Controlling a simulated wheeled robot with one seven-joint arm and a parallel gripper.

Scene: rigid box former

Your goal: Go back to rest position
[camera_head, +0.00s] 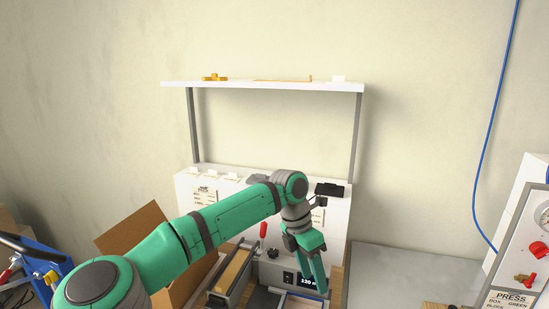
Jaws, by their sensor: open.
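My green arm reaches from the lower left across the machine's front. My gripper (313,277) hangs at its end, pointing down, in front of the white machine (338,225). It is open, and I see nothing held in it. My arm hides part of the machine's front.
A white shelf (262,86) on posts stands above the machine with small yellow and white items. A red-handled lever (263,230) is close left of my gripper. A brown cardboard piece (135,226) leans at left. A press panel (522,250) stands right. Grey surface (410,274) at right is mostly clear.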

